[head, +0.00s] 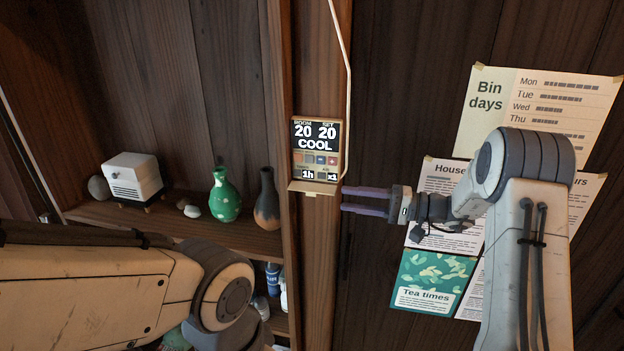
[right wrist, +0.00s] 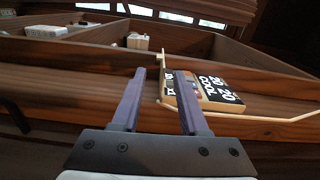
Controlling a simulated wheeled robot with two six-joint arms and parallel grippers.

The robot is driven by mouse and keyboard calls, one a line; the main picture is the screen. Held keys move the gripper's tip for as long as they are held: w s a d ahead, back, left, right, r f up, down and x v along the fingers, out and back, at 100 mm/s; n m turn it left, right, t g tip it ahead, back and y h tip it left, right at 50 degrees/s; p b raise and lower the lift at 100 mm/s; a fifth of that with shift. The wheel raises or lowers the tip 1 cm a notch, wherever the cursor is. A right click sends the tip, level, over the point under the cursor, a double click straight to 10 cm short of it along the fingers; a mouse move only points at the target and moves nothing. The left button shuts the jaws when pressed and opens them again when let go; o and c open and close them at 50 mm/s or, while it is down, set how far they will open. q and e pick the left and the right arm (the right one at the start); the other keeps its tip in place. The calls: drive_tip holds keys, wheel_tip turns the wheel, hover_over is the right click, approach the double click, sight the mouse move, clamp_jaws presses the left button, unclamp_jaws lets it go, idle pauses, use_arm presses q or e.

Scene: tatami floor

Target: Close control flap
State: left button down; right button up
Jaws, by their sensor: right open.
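The control panel (head: 318,150) is fixed to a wooden post and its screen reads 20, 20 and COOL. Its flap (head: 312,188) is open, sticking out like a small ledge below the buttons, which are exposed. In the right wrist view the panel (right wrist: 212,92) lies sideways, with the flap (right wrist: 161,88) as a thin pale edge at its left end. My right gripper (head: 343,199) is open and empty, its fingers pointing left just right of the flap and slightly lower. I cannot tell whether it touches the flap. My left gripper is out of sight; only my left arm shows.
A pale cable (head: 345,80) runs down to the panel's right side. Left of the post, a shelf (head: 160,222) holds a white box (head: 133,177), a green vase (head: 224,196) and a dark vase (head: 267,203). Posters (head: 540,105) hang on the dark wall at right.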

sight(311, 191)
drive_tip(key=p+x, duration=0.4)
drive_tip(key=x, duration=0.5)
drive_tip(key=shift+p, duration=0.4)
drive_tip(key=shift+w+a+f, duration=0.1)
drive_tip(key=shift+w+a, duration=0.05)
drive_tip(key=shift+a, duration=0.3)
